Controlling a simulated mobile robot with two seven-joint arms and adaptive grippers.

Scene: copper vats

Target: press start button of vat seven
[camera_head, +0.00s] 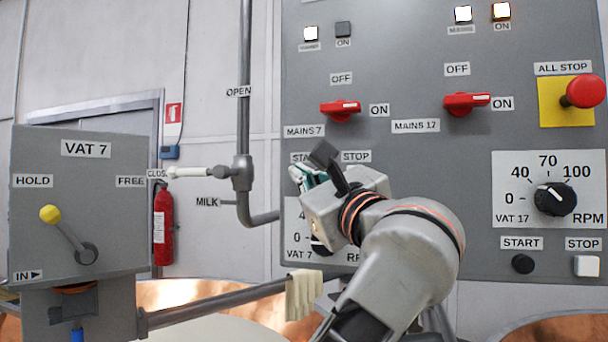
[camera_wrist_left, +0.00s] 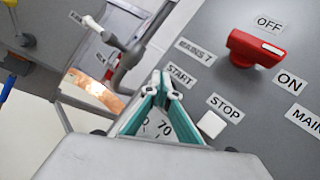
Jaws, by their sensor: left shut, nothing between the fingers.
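My left gripper (camera_head: 311,168) is in front of the vat 7 controls on the grey panel. Its fingers are shut and empty, and in the left wrist view the closed tips (camera_wrist_left: 164,85) lie just below the START label (camera_wrist_left: 180,75). The vat 7 start button is hidden behind the fingers; I cannot tell whether they touch it. The white STOP button (camera_wrist_left: 211,124) is to the right of the fingers in the wrist view. The STOP label (camera_head: 356,156) shows in the head view. My right gripper is not in view.
The red MAINS 7 switch (camera_head: 341,110) is above the gripper. Vat 17's black START button (camera_head: 522,264) and the red ALL STOP knob (camera_head: 584,91) are at right. A VAT 7 lever box (camera_head: 80,205) and a rail with a cloth (camera_head: 304,294) are lower left.

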